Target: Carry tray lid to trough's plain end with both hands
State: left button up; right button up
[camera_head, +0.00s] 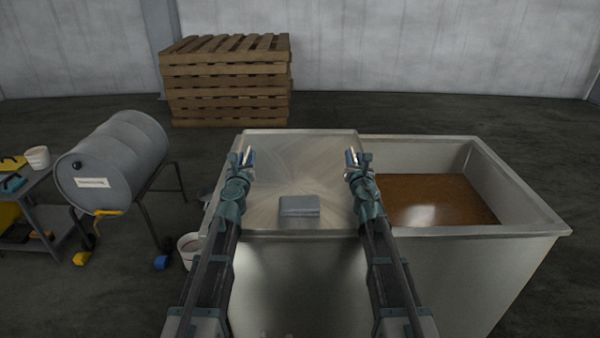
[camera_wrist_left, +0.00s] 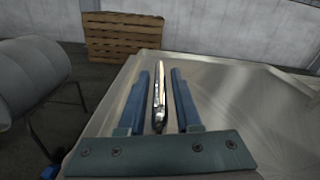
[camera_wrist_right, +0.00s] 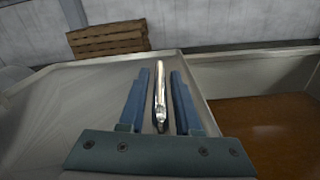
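The tray lid (camera_head: 290,165) is a wide, brushed-metal sheet with a slim raised rim, covering the left part of the steel trough (camera_head: 480,265). Its two upright metal handles stand near its left and right sides. My left gripper (camera_head: 246,158) is at the left handle; the left wrist view shows this handle (camera_wrist_left: 159,95) between its fingers with narrow gaps on both sides. My right gripper (camera_head: 354,157) is at the right handle, and the right wrist view shows that handle (camera_wrist_right: 160,95) between its fingers, also with narrow gaps. Both look open.
The trough's uncovered right part holds brown liquid (camera_head: 435,197). A grey block (camera_head: 299,205) sits at the lid's front middle. A grey drum (camera_head: 115,155) on a stand, a white bucket (camera_head: 188,248) and a small table are at left. Stacked pallets (camera_head: 228,85) stand behind.

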pick_arm(q)
grip_shut()
pick_arm(e)
grip_shut()
pick_arm(q)
jog(key=shift+d, duration=0.15)
pick_arm(e)
jog(key=shift+a, duration=0.15)
dwell(0.6)
